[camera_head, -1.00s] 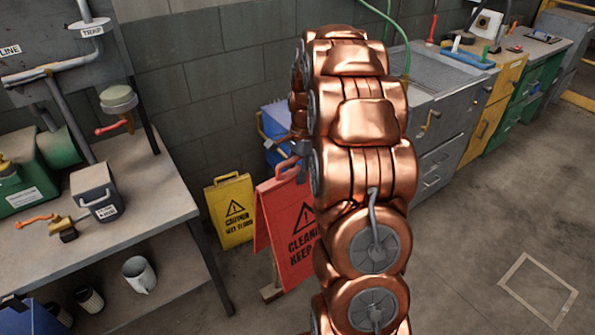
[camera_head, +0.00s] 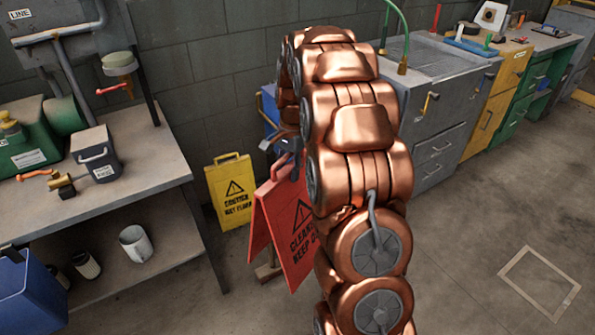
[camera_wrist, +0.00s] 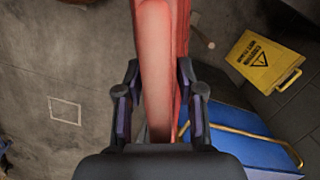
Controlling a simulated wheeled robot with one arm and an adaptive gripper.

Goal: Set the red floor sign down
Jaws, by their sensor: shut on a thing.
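The red floor sign (camera_head: 290,235) is an A-shaped folding board with a black warning triangle and "CLEANING KEEP O..." lettering, partly hidden by my copper arm. My gripper (camera_head: 287,145) is at its top handle, partly hidden behind the arm. In the wrist view, my gripper (camera_wrist: 160,95) has its two dark fingers on either side of the sign's red top (camera_wrist: 155,60), shut on it. The sign hangs upright; whether its feet touch the floor cannot be told. A taped pale rectangle (camera_head: 539,285) is marked on the floor at right, also in the wrist view (camera_wrist: 65,114).
A yellow caution sign (camera_head: 230,192) stands by the wall, just left of the red sign. A blue cart with a yellow handle (camera_wrist: 235,130) is close behind the gripper. A workbench (camera_head: 110,190) is at left, grey cabinets (camera_head: 440,130) at back right.

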